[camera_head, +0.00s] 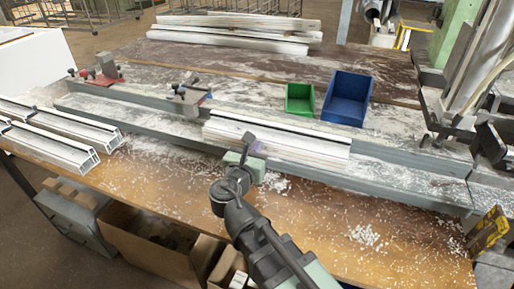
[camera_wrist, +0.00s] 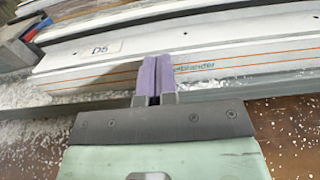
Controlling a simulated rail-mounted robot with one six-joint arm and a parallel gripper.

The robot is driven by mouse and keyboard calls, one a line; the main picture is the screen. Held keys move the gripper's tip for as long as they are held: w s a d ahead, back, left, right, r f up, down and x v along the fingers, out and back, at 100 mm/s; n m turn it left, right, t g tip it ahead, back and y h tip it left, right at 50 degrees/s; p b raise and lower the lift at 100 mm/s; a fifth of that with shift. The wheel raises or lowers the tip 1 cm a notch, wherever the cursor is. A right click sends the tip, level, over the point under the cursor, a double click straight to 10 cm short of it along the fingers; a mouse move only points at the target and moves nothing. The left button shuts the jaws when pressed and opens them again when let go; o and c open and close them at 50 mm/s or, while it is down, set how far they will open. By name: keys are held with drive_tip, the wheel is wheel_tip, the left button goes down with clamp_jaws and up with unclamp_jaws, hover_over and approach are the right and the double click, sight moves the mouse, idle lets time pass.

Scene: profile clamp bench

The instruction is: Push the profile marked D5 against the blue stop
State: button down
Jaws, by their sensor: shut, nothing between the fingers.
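The white profile marked D5 (camera_wrist: 100,68) lies lengthwise across the wrist view, with its D5 label on the left part and an orange line along its side. In the head view a white profile stack (camera_head: 300,150) lies on the bench rail in front of my gripper. My gripper (camera_wrist: 153,72) has its purple fingers shut and empty, in front of the profile's near side; I cannot tell whether they touch it. The gripper also shows in the head view (camera_head: 255,147). A small blue-edged block (camera_wrist: 38,28) sits beyond the profile's left end, apparently the blue stop.
Green (camera_head: 299,99) and blue (camera_head: 346,97) bins stand behind the profiles. More profiles (camera_head: 60,140) lie at the left. Chips litter the wooden front bench.

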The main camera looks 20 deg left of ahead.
drive_tip(key=shift+w, duration=1.05)
drive_tip(key=shift+r, duration=0.1)
drive_tip(key=shift+s, duration=0.1)
